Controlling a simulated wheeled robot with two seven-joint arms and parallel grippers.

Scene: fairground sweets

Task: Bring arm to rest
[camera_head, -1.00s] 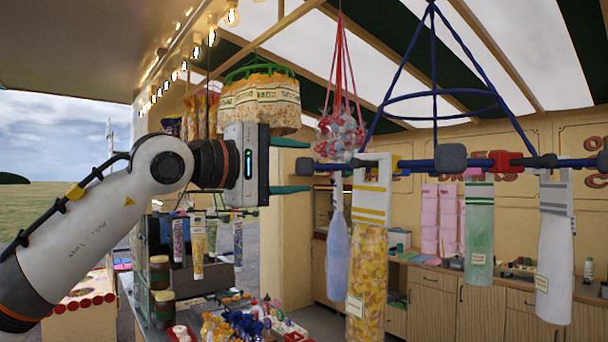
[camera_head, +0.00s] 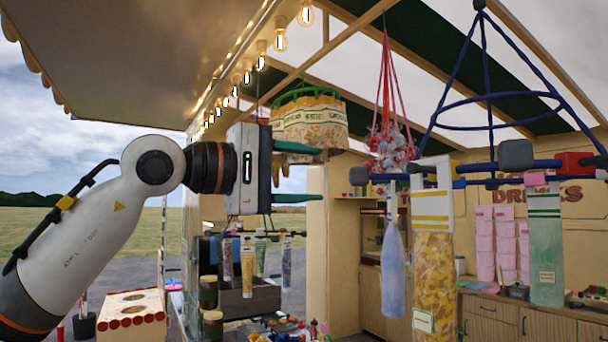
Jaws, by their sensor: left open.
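My left arm comes in from the left, and its gripper (camera_head: 295,172) is open. The two green fingers point right, with nothing between them. Behind the fingers hangs a round basket of printed bags (camera_head: 309,122) with a green rim; the upper finger overlaps its lower edge in the picture, and I cannot tell whether they touch. My right gripper is not in view.
A blue hanging rack (camera_head: 489,104) at the right carries a bag of yellow sweets (camera_head: 433,275), a blue bag (camera_head: 393,252) and a green bag (camera_head: 544,260). A red net (camera_head: 391,145) hangs nearby. Jars (camera_head: 209,292) stand on the counter below. Open grass lies left.

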